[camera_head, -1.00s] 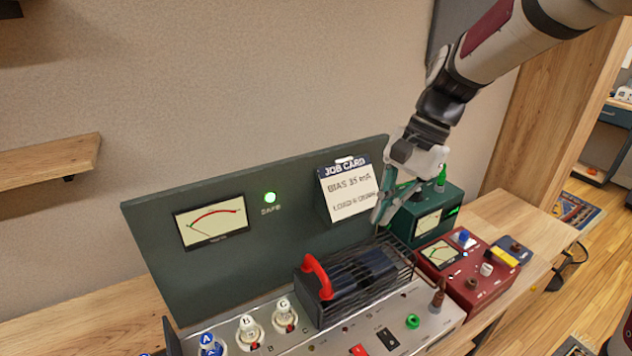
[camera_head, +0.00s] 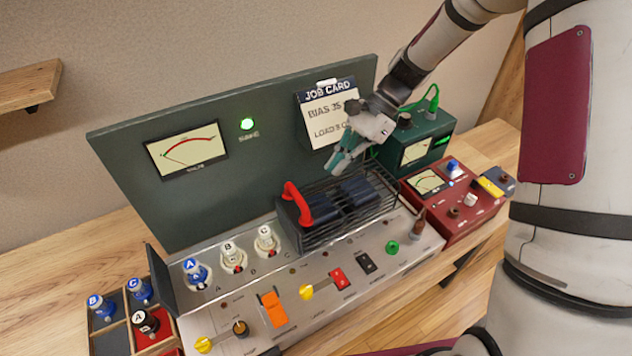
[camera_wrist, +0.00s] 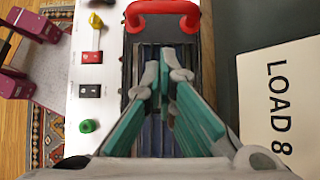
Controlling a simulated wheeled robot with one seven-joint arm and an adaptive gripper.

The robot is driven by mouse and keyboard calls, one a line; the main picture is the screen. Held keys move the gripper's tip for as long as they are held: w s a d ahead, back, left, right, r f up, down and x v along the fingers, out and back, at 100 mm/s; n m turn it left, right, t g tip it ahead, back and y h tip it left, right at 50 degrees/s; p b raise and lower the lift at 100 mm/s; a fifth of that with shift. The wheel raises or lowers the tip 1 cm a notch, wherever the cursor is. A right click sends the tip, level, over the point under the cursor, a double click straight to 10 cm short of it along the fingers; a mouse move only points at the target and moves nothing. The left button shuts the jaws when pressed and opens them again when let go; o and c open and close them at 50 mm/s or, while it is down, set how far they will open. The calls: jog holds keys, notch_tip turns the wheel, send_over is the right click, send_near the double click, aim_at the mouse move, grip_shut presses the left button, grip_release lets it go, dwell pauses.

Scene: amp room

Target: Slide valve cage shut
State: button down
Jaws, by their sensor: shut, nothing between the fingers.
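The valve cage (camera_head: 362,212) is a black barred cage with a red handle (camera_head: 296,204) on its left end. It sits on the right part of the amp's grey deck (camera_head: 330,262), around dark blue blocks. Three valves stand uncovered left of it: blue A (camera_head: 196,273), white B (camera_head: 232,256) and white C (camera_head: 266,241). My gripper (camera_head: 338,168) is shut and empty above the cage's back side, right of the handle. In the wrist view my gripper (camera_wrist: 160,78) points toward the red handle (camera_wrist: 162,10), with the cage bars below. I see no contact with the handle.
A job card (camera_head: 325,108) hangs on the green back panel (camera_head: 225,195), close behind my gripper. Green (camera_head: 418,145) and red (camera_head: 455,200) meter boxes stand at right. Switches line the deck's front. A valve tray (camera_head: 120,340) lies at front left.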

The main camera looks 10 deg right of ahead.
aim_at(315, 201)
jog(key=x, duration=0.3)
jog(key=shift+s+a+f, duration=0.15)
jog(key=shift+s+a, duration=0.05)
jog(key=shift+s+a+f+p, duration=0.1)
jog(key=shift+s+a+p, duration=0.2)
jog(key=shift+a, duration=0.25)
jog(key=shift+s+a+f+p, duration=0.1)
jog(key=shift+s+a+p, duration=0.1)
jog(key=shift+a+p, duration=0.25)
jog(key=shift+s+a+f, duration=0.15)
jog(key=shift+a, duration=0.6)
jog(key=s+a+p, duration=0.1)
jog(key=s+a, duration=0.2)
jog(key=a, duration=0.6)
jog(key=s+a+p, duration=0.1)
jog(key=s+a, duration=0.3)
jog(key=a, duration=0.4)
jog(key=s+a+p, duration=0.1)
jog(key=s+a, duration=0.3)
jog(key=a, duration=0.5)
jog(key=shift+s+a, duration=0.1)
jog(key=shift+a, duration=0.3)
jog(key=shift+d, duration=0.15)
